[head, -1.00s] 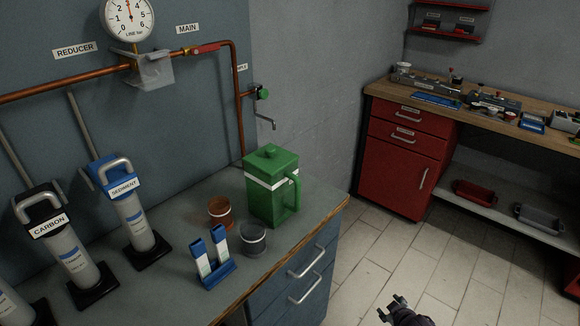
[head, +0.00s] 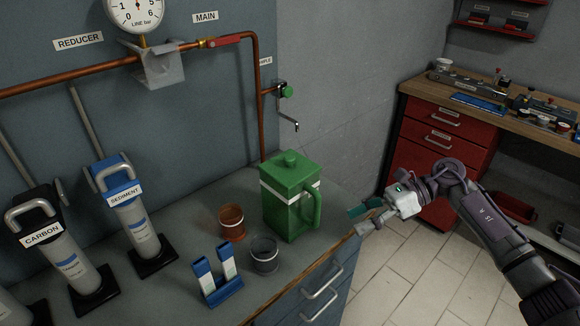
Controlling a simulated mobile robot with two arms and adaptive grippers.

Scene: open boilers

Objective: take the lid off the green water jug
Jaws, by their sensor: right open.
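The green water jug (head: 287,206) stands upright on the counter near its right end. Its green lid (head: 291,166), with a small knob on top, sits on the jug. The jug's handle is on its right side. My right gripper (head: 360,220) is to the right of the jug, beyond the counter edge in the picture, and apart from the handle. It is open and seems empty. My left gripper is not in view.
A brown cup (head: 232,222), a grey cup (head: 265,254) and a blue-and-white holder (head: 217,277) stand left of and in front of the jug. A tap (head: 287,92) hangs above and behind it. Filter cartridges (head: 131,210) stand at the left. A red cabinet (head: 436,150) is at the right.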

